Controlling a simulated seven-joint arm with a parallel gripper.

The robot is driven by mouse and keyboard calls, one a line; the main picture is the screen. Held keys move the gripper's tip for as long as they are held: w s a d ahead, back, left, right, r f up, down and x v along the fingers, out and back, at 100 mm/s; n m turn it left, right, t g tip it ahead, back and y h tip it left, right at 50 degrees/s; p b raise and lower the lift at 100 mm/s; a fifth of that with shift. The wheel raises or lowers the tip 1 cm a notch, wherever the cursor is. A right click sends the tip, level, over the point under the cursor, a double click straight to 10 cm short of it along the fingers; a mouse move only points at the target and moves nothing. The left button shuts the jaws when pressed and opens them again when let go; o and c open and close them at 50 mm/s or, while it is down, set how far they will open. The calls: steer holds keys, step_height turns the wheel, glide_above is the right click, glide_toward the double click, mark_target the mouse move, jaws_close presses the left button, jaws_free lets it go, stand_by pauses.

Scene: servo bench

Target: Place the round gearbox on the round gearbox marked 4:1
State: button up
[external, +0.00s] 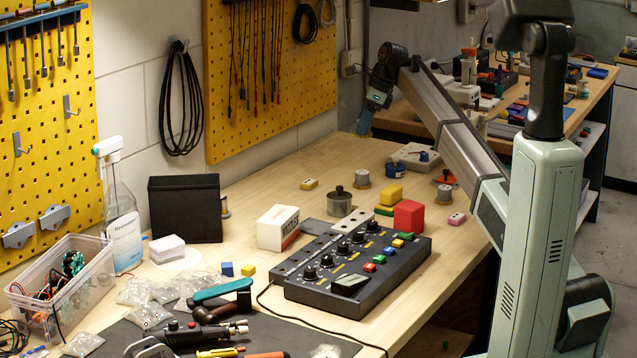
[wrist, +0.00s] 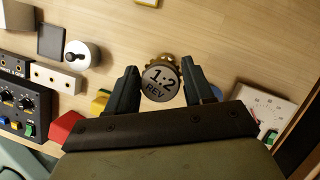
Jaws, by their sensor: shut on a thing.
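My gripper (wrist: 160,85) is shut on a round grey gearbox (wrist: 157,92) marked "1:2 REV". A brass toothed rim shows at its upper right edge; I cannot tell if it belongs to the held piece or to something below. In the external view my gripper (external: 364,124) hangs above the bench, and the held gearbox is not clear there. A small round grey piece (external: 362,179) stands on the bench below it. Another grey cylinder (external: 445,178) with an orange part stands further right. No 4:1 marking is readable in either view.
A lidded metal pot (external: 340,203), yellow block (external: 391,194), red block (external: 409,216) and blue cylinder (external: 396,171) stand nearby. The black control box (external: 352,272) is in front, and a white meter panel (wrist: 262,106) is at right. Bare wood lies left of the small grey piece.

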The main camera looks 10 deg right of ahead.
mark_target(362, 172)
steer(key=shift+f+m, duration=0.15)
steer(key=shift+m, duration=0.25)
steer(key=shift+f, duration=4.95)
steer(key=o, duration=1.1)
steer(key=shift+f, duration=0.15)
steer(key=v, duration=1.2)
steer(key=shift+a, duration=0.2)
steer(key=shift+s, duration=0.15)
